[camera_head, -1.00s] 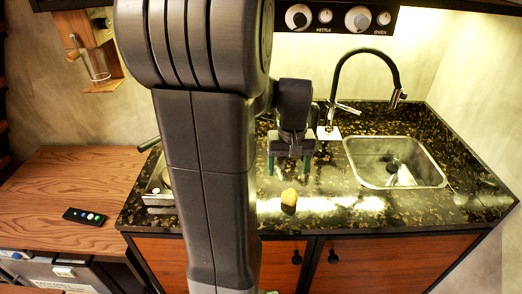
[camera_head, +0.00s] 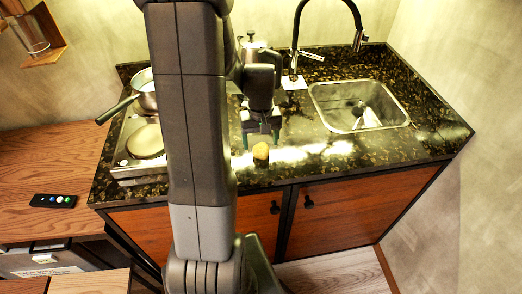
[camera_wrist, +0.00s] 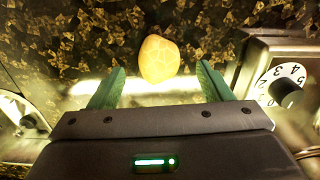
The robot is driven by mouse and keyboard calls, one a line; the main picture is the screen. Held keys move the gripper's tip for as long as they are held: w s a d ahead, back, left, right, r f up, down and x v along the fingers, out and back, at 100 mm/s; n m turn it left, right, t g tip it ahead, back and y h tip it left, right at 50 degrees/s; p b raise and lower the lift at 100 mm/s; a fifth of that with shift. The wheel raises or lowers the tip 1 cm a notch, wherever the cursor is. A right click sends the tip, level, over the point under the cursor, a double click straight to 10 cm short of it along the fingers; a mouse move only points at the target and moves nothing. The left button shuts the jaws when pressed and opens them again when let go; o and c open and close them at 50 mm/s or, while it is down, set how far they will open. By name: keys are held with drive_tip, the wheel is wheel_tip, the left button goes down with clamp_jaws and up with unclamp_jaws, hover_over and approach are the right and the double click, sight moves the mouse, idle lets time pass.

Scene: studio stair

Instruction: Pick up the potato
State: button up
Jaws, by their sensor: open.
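The potato (camera_head: 261,151) is a small yellow lump on the dark speckled counter, near its front edge and in front of the sink's left side. It also shows in the wrist view (camera_wrist: 159,59), just beyond the fingertips and about midway between them. My gripper (camera_head: 261,139) is open and empty, with its two green fingers apart. It is above and just behind the potato in the head view. In the wrist view my gripper (camera_wrist: 160,82) has a finger to each side of the potato, and neither finger appears to touch it.
A steel sink (camera_head: 315,103) with a black tap (camera_head: 297,40) is to the right. A stove (camera_head: 125,165) with a pan (camera_head: 146,100) is to the left. A moka pot (camera_head: 254,48) stands behind my gripper. A remote (camera_head: 54,201) lies on the wooden table.

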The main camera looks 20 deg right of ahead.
sight(261, 147)
drive_tip(key=shift+d+f+p, duration=0.1)
drive_tip(key=shift+f+p, duration=0.25)
drive_tip(key=shift+f, duration=1.75)
drive_tip(key=shift+c, duration=0.2)
drive_tip(key=c, duration=1.1)
